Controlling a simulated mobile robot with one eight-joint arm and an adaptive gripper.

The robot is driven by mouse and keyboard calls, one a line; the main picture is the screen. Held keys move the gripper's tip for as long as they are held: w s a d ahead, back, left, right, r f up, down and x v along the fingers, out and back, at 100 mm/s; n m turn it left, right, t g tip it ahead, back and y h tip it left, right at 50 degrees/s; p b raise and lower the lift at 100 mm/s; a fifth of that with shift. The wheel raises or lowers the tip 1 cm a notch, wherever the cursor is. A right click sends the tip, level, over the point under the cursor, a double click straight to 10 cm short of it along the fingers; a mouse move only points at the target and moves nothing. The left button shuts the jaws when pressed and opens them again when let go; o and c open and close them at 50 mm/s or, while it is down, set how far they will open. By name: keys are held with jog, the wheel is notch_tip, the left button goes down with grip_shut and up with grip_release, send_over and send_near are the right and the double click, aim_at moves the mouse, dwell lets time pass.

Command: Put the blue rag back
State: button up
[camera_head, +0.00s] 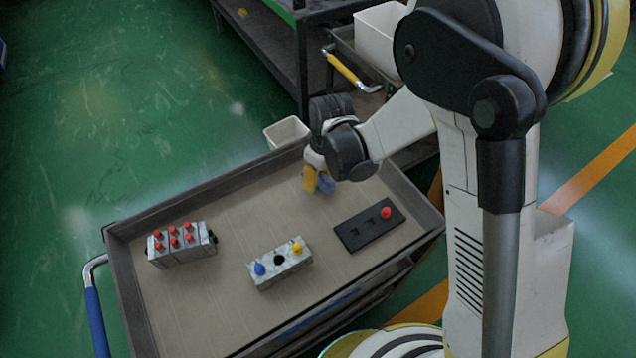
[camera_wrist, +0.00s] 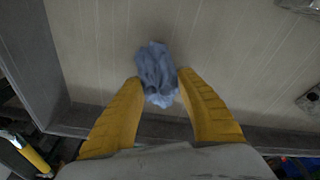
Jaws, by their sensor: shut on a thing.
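The blue rag (camera_wrist: 157,73) is a crumpled grey-blue cloth between the yellow fingertips of my gripper (camera_wrist: 158,88) in the wrist view. My gripper is shut on it. In the head view, my gripper (camera_head: 318,182) is over the far right part of the cart tray (camera_head: 215,188), and the rag (camera_head: 325,184) shows beside the yellow fingers. Whether the rag touches the tray floor I cannot tell.
On the tray stand a block with several red knobs (camera_head: 180,245), a grey block with blue and yellow knobs (camera_head: 280,264), and a black plate with one red knob (camera_head: 369,224). A small white bin (camera_head: 286,133) is beyond the far rim. The tray's middle is bare.

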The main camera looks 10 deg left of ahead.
notch_tip(320, 180, down, 2)
jog(key=shift+f+b, duration=0.15)
jog(key=shift+b, duration=0.2)
jog(key=o, duration=1.2)
jog(key=shift+o, duration=0.2)
